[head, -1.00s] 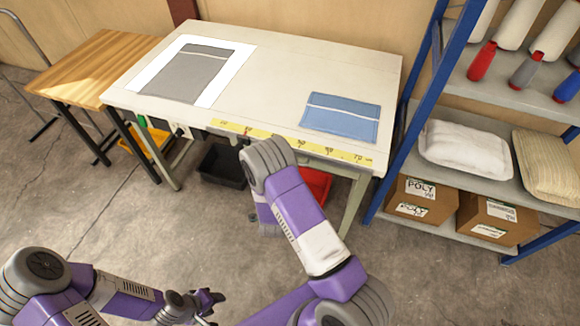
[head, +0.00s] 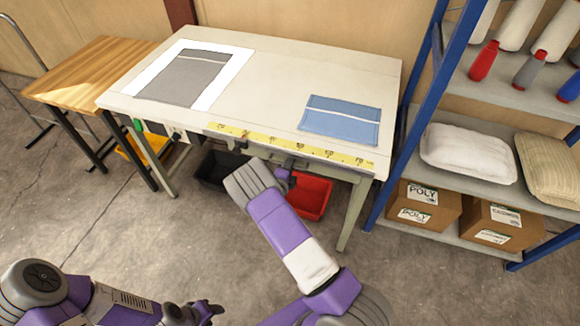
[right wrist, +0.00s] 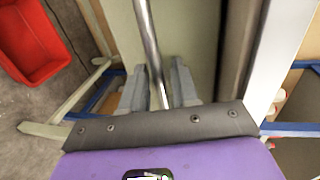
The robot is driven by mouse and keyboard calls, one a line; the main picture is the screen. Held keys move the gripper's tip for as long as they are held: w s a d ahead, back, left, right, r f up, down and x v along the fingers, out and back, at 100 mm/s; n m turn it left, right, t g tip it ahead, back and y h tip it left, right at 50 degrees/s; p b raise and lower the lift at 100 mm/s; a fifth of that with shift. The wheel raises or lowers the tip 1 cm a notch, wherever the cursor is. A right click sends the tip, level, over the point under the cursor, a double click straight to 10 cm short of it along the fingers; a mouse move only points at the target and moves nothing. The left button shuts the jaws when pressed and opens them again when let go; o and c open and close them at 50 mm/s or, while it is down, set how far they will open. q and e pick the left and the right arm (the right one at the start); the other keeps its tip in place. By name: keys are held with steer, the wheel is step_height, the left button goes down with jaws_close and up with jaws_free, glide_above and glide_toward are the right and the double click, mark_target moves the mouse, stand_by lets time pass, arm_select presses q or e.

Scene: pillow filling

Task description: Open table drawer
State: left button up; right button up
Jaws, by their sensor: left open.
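The white table (head: 265,85) has a drawer area under its front edge, and the drawer front is barely visible from above. In the right wrist view a round metal bar (right wrist: 147,35), which looks like the drawer handle, runs between the two grey fingers of my right gripper (right wrist: 160,88). The fingers stand on either side of the bar, very near it; I cannot tell whether they press on it. In the head view my right gripper (head: 290,172) is just below the table's front edge, partly hidden by my arm. My left gripper (head: 207,312) is open and empty, low over the floor.
A yellow ruler strip (head: 290,145) runs along the table's front. Grey cloth (head: 188,80) and blue cloth (head: 340,120) lie on top. A black bin (head: 217,170) and red bin (head: 312,195) stand underneath. A blue-framed shelf (head: 420,110) stands at right.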

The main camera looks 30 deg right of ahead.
jaws_close()
stand_by(0.4)
